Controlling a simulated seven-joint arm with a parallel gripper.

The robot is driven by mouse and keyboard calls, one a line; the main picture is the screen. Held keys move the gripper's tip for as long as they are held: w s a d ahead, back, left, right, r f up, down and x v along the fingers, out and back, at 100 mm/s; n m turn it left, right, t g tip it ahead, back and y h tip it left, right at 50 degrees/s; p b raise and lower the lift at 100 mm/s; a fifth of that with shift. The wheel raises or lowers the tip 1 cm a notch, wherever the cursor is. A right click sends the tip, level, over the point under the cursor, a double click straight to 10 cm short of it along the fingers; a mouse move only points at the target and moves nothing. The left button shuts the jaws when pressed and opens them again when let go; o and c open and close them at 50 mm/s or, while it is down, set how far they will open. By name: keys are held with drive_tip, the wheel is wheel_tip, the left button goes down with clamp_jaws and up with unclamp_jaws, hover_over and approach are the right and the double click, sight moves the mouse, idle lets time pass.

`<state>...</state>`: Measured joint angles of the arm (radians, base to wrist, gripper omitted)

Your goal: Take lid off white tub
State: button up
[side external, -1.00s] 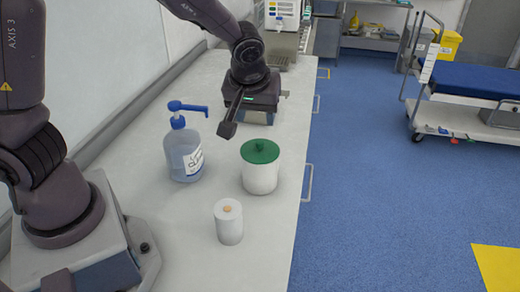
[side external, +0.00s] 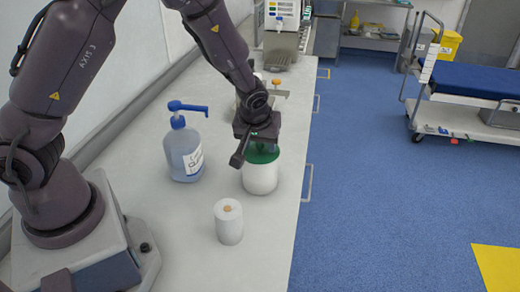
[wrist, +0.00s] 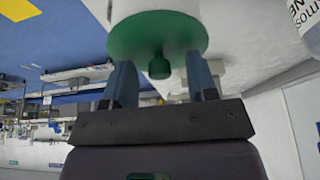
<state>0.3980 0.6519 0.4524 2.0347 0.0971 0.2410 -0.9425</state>
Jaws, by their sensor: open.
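The white tub (side external: 260,179) stands upright on the bench, and its green lid (side external: 258,158) sits on top. My gripper (side external: 262,147) is directly above the lid, pointing down, and hides much of it in the side view. In the wrist view, the green lid (wrist: 158,30) and its knob (wrist: 159,67) show clearly, with part of the tub (wrist: 152,7) behind. My gripper's two blue-grey fingers (wrist: 161,80) are open on either side of the knob, with gaps to it. Nothing is held.
A pump bottle (side external: 184,152) with a blue top stands left of the tub. A small white container (side external: 228,224) stands in front. An orange-topped item (side external: 276,83) is partly hidden behind my wrist. The bench edge lies close right of the tub.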

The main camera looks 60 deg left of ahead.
clamp_jaws()
drive_tip(key=shift+r, duration=0.1)
